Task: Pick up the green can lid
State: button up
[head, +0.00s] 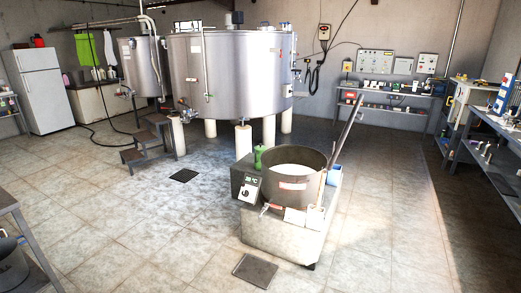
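I cannot make out a green can lid for sure. A small green object (259,157) stands at the back left rim of a round metal vat (312,163) in the middle of the room. It looks like an upright jug or can, too small to tell whether it has a lid. Part of it is hidden behind the vat and its control box. My gripper is not in view.
The vat rests on a low metal block (275,236). A large steel tank (236,75), metal steps (148,144) and a white fridge (45,88) stand behind. Workbenches (490,150) with small items line the right. The tiled floor (400,220) around the vat is mostly clear.

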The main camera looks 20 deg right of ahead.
aim_at(259, 148)
jog(key=i+u, duration=0.15)
jog(key=i, duration=0.45)
jog(key=i+l+u, duration=0.1)
jog(key=i, duration=0.5)
jog(key=i+l+u, duration=0.15)
jog(key=i, duration=0.45)
jog(key=i+j+u, duration=0.1)
jog(key=i+u, duration=0.2)
jog(key=i, duration=0.45)
jog(key=i+l+u, duration=0.1)
jog(key=i+u, duration=0.2)
jog(key=i, duration=0.45)
jog(key=i+l+z, duration=0.15)
jog(key=i+z, duration=0.2)
jog(key=i, duration=0.3)
jog(key=i+z, duration=0.3)
jog(key=i, duration=0.35)
jog(key=i+j+z, duration=0.2)
jog(key=i+z, duration=0.15)
jog(key=i, duration=0.3)
jog(key=i+z, duration=0.45)
jog(key=i, duration=0.15)
jog(key=i+j+z, duration=0.4)
jog(key=i, duration=0.15)
jog(key=i+j+z, duration=0.3)
jog(key=i+z, duration=0.15)
jog(key=i+j+z, duration=0.45)
jog(key=j, duration=0.2)
jog(key=i, duration=0.05)
